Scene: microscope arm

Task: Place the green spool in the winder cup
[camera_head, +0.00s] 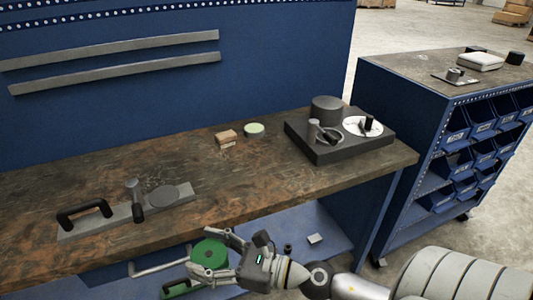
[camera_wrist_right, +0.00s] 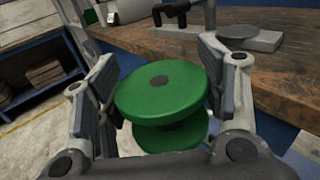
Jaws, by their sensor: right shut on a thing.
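The green spool (camera_head: 209,253) is between the fingers of my right gripper (camera_head: 217,252), in front of the workbench's front edge and apart from it. In the right wrist view the spool (camera_wrist_right: 162,92) shows two wide green flanges, a dark hub hole and a slight tilt, with the gripper's pads (camera_wrist_right: 160,95) on both sides. I cannot tell for sure which part is the winder cup. A black base (camera_head: 340,152) at the right end of the bench carries a dark cylinder (camera_head: 326,109) and a white dial. My left gripper is not in view.
The workbench (camera_head: 250,185) also holds a grey plate (camera_head: 75,229) with a black handle, a post and a disc, a small block (camera_head: 226,139) and a round pale-green-topped tin (camera_head: 254,130). The bench middle is clear. A blue bin cabinet (camera_head: 425,130) stands right.

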